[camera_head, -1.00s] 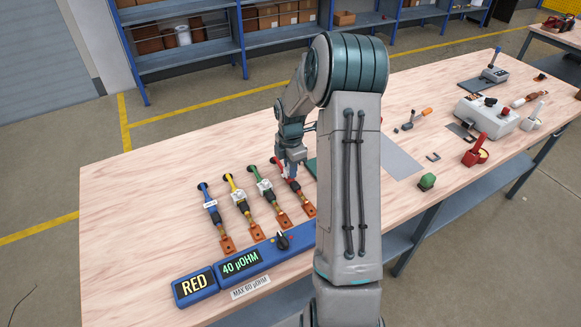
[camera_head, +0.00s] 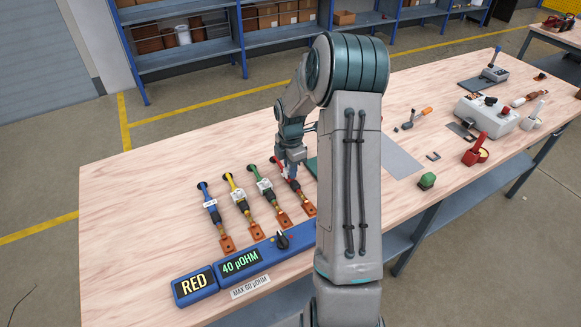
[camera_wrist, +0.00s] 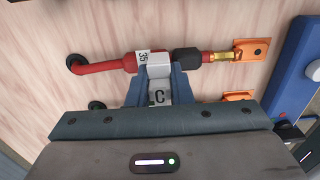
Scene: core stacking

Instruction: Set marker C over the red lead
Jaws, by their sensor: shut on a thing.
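My gripper (camera_wrist: 158,82) is shut on marker C (camera_wrist: 158,97), a pale block with a black letter C. In the wrist view its far end reaches the red lead (camera_wrist: 105,66), beside a white tag reading 35 (camera_wrist: 143,57). Whether the marker is seated around the lead or only touches it, I cannot tell. The red lead runs to a black sleeve and an orange copper lug (camera_wrist: 250,50). In the head view my gripper (camera_head: 291,170) is low over the red lead (camera_head: 297,186) and hides part of it.
Left of the red lead lie the green lead (camera_head: 258,176), yellow lead (camera_head: 231,182) and blue lead (camera_head: 206,193). A blue meter (camera_head: 207,281) in front reads RED and 40 µOHM, with a MAX 60 µOHM plate (camera_head: 251,287). The table's left part is bare.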

